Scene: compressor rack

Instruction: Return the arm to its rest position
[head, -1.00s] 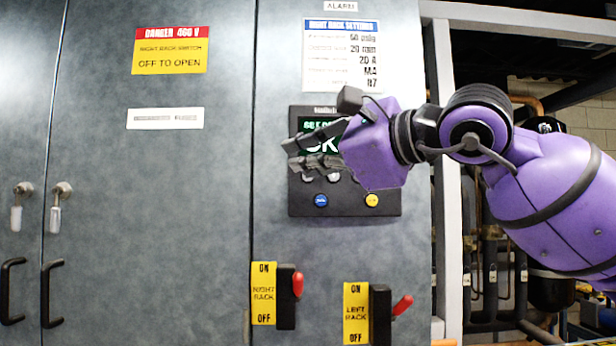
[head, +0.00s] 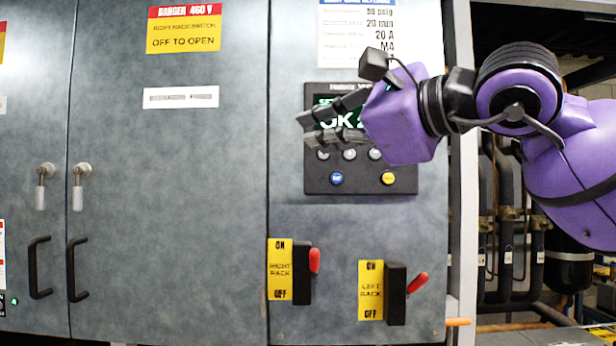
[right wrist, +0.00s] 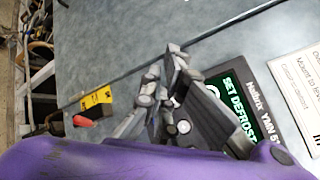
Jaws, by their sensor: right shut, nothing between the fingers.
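My right arm, purple with black joints, comes in from the right in the head view. Its gripper (head: 322,127) is shut and empty, pointing left in front of the control panel (head: 318,187). I cannot tell the gap between the fingers and the panel. My left gripper is not in view.
Below the panel are the right rack switch (head: 302,273) and left rack switch (head: 396,294), each with a red lever. Grey cabinet doors (head: 170,150) with black handles (head: 78,270) stand to the left. Pipes (head: 505,220) and a frame post (head: 462,200) lie at the right.

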